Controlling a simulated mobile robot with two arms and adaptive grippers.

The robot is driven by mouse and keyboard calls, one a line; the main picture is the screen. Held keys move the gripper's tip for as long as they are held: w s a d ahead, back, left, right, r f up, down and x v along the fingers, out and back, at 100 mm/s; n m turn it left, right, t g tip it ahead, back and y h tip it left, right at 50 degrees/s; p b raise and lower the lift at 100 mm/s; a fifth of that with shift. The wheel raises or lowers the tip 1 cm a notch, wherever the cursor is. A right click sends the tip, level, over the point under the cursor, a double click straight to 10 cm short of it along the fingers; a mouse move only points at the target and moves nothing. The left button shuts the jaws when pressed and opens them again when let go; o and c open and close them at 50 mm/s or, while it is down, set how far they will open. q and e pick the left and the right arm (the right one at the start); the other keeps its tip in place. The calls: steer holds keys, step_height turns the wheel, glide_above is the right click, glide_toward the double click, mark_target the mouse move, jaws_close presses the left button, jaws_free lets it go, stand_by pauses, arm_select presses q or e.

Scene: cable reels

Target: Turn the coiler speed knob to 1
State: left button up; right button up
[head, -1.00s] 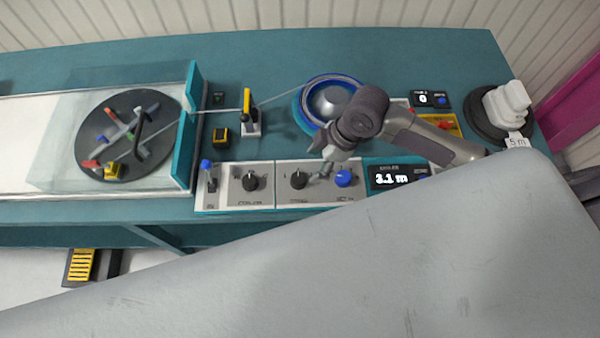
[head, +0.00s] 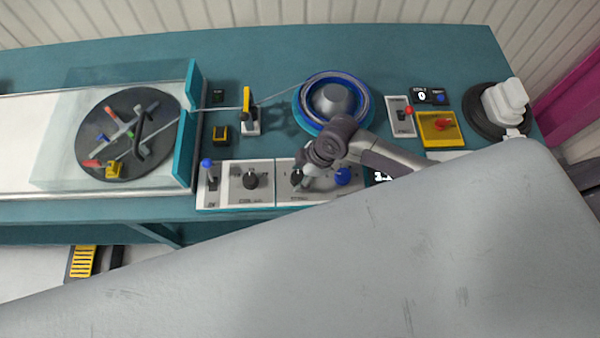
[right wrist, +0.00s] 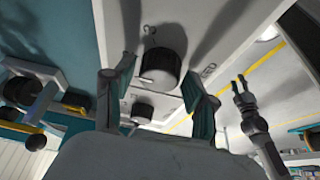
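The control panel (head: 236,200) along the bench's front edge has two black knobs. The left knob (head: 252,181) is clear of my gripper. The right knob (head: 297,177) is partly hidden by my right gripper (head: 304,181), which is over it. In the right wrist view a black knob (right wrist: 158,68) with a white pointer mark is between the spread fingers of my right gripper (right wrist: 162,78), with gaps on both sides. A second black knob (right wrist: 142,112) shows beyond it. The labels are too small to read surely. My left gripper (right wrist: 241,84) shows only in the right wrist view, its fingers apart.
A blue knob (head: 343,176) is close to my right gripper. A blue-tipped lever (head: 209,172) is at the panel's left end. Behind are a blue reel (head: 309,120), a yellow-and-black post (head: 247,108) and a red switch on a yellow plate (head: 428,138).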

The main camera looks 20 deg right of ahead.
steer(key=c, duration=0.8)
arm_select(q)
steer(key=shift+w, duration=0.5)
arm_select(e)
steer(key=shift+o, duration=0.2)
arm_select(q)
steer(key=shift+f, duration=0.1)
arm_select(e)
steer(key=shift+n, duration=0.3)
steer(key=n+b, duration=0.1)
steer(key=n+g+b, duration=0.1)
steer(key=n, duration=0.1)
steer(key=n+g+b, duration=0.1)
steer(key=n, duration=0.1)
steer(key=shift+w+f, duration=0.15)
steer(key=shift+w, duration=0.1)
steer(key=n+g+b, duration=0.1)
steer(key=n+b, duration=0.1)
steer(key=n, duration=0.1)
steer(key=shift+n, duration=0.4)
arm_select(q)
step_height(320, 180, down, 6)
steer(key=b, duration=0.1)
arm_select(e)
steer(key=shift+n+g+h, duration=0.5)
steer(key=shift+n+g, duration=0.1)
steer(key=shift+n, duration=0.6)
arm_select(q)
steer(key=shift+s+f, duration=0.1)
